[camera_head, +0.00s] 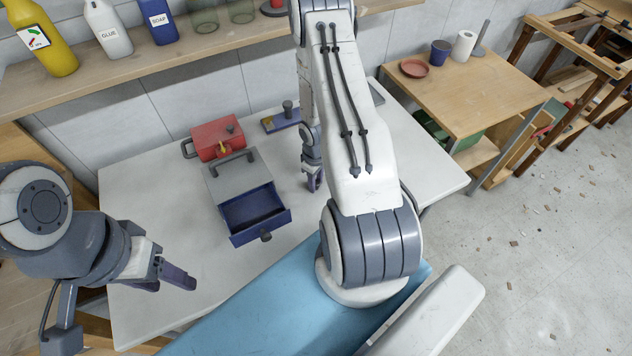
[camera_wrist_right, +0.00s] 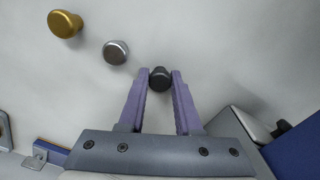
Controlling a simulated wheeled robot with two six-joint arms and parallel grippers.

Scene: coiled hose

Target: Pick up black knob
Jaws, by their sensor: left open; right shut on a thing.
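The black knob (camera_wrist_right: 160,77) is between the fingertips of my right gripper (camera_wrist_right: 160,85) in the right wrist view. The purple fingers touch it from both sides and are shut on it. A gap between knob and table cannot be made out. In the head view my right gripper (camera_head: 313,180) points down over the white table, and the knob there is hidden or too small to tell. My left gripper (camera_head: 178,277) is open and empty above the table's left front part.
A gold knob (camera_wrist_right: 65,24) and a silver knob (camera_wrist_right: 116,52) stand on the table (camera_head: 160,218). A grey cabinet (camera_head: 238,177) with an open blue drawer (camera_head: 262,214) stands left of my right gripper. Behind it are a red box (camera_head: 217,138) and a blue holder (camera_head: 282,121).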

